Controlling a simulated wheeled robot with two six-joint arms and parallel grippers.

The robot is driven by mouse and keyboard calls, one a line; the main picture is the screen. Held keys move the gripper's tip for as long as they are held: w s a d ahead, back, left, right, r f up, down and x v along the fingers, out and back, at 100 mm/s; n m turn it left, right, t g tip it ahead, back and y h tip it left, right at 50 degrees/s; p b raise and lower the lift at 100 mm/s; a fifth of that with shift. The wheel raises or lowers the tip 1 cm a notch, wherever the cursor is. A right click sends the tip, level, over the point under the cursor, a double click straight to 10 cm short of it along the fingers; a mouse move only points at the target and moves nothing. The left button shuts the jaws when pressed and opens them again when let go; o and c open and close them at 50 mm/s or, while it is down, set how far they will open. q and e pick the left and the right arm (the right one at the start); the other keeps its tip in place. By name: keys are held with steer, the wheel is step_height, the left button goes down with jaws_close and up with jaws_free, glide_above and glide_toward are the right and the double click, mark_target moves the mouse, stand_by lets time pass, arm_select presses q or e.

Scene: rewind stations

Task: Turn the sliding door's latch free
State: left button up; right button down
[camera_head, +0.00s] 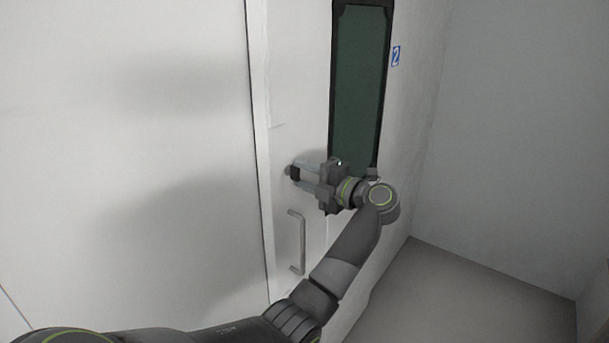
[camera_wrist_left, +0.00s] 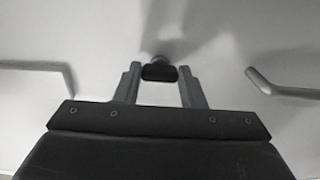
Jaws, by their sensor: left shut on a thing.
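The sliding door (camera_head: 293,125) is a white panel with a tall dark green window (camera_head: 357,85). Its latch (camera_head: 294,172) is a small dark knob at the door's left side, above the bar handle. My left gripper (camera_head: 298,174) reaches it from the right and is shut on it. In the left wrist view the dark latch (camera_wrist_left: 159,72) sits between the two fingertips of my left gripper (camera_wrist_left: 160,75), with a round grey base behind it. The fingers partly hide the latch in the head view. My right gripper is not in view.
A grey bar handle (camera_head: 297,242) stands upright on the door below the latch. A blue label with a 2 (camera_head: 395,56) is right of the window. A white wall panel (camera_head: 130,150) fills the left, and grey floor (camera_head: 450,295) lies clear at lower right.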

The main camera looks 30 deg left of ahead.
arm_select(q)
steer(key=o, duration=1)
steer(key=shift+d, duration=0.15)
steer(key=d+b, duration=0.2)
steer(key=d, duration=0.3)
steer(key=s+d+b, duration=0.1)
steer(key=d+b, duration=0.2)
steer(key=d, duration=0.3)
steer(key=d+b, duration=0.3)
steer(key=d, duration=0.3)
steer(key=shift+s+d, duration=0.1)
steer(key=shift+s, duration=0.05)
